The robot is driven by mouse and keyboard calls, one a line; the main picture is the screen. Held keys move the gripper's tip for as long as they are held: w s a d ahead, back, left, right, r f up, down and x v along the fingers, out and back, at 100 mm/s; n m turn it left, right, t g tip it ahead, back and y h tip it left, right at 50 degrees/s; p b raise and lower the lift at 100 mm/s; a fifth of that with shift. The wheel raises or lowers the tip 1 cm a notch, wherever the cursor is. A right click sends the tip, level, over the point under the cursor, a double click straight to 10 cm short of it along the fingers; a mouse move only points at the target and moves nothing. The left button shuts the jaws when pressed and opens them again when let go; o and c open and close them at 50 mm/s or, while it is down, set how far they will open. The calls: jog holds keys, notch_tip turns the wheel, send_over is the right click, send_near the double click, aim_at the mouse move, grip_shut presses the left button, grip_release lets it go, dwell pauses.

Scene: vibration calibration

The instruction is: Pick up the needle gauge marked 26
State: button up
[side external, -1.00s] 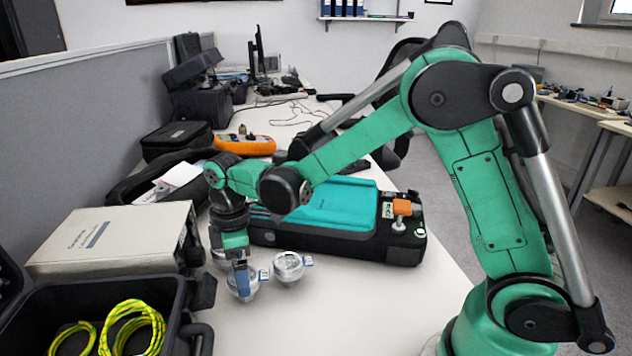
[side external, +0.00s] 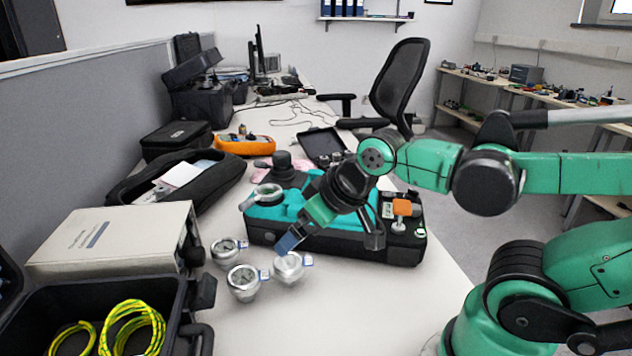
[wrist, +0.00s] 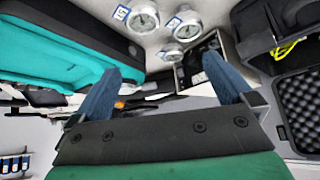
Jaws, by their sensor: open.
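Three round silver gauges stand on the white bench: a rear left gauge (side external: 228,250), a front gauge (side external: 244,283) and a right gauge (side external: 290,270). They carry small blue-and-white tags. In the wrist view they are a left gauge (wrist: 143,16), a right gauge (wrist: 187,27) and a lower gauge (wrist: 172,54), beyond my fingertips. The tag numbers are too small to read surely, so I cannot tell which is marked 26. My gripper (side external: 289,242) is tilted, just above the right gauge and partly over it in the picture. Its blue fingers (wrist: 162,66) are apart and empty.
A black case with a teal top (side external: 340,240) stands close behind the gauges, with a round silver-rimmed object (side external: 265,194) on it. A beige box (side external: 110,240) and an open black case (side external: 165,300) with a yellow-green cable lie left. Front bench space is clear.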

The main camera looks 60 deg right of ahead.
jog(key=shift+w, duration=0.1)
dwell(0.6)
jog(key=g, duration=0.4)
send_near(245, 275)
jog(key=f+g, duration=0.1)
jog(key=f, duration=0.1)
jog(key=w+f+g, duration=0.1)
jog(key=f, duration=0.1)
jog(key=w+f, duration=0.1)
jog(key=f, duration=0.1)
jog(key=shift+w+n+g, duration=0.2)
jog(key=shift+n+g, duration=0.2)
jog(key=shift+w+f, duration=0.1)
jog(key=shift+f, duration=2.95)
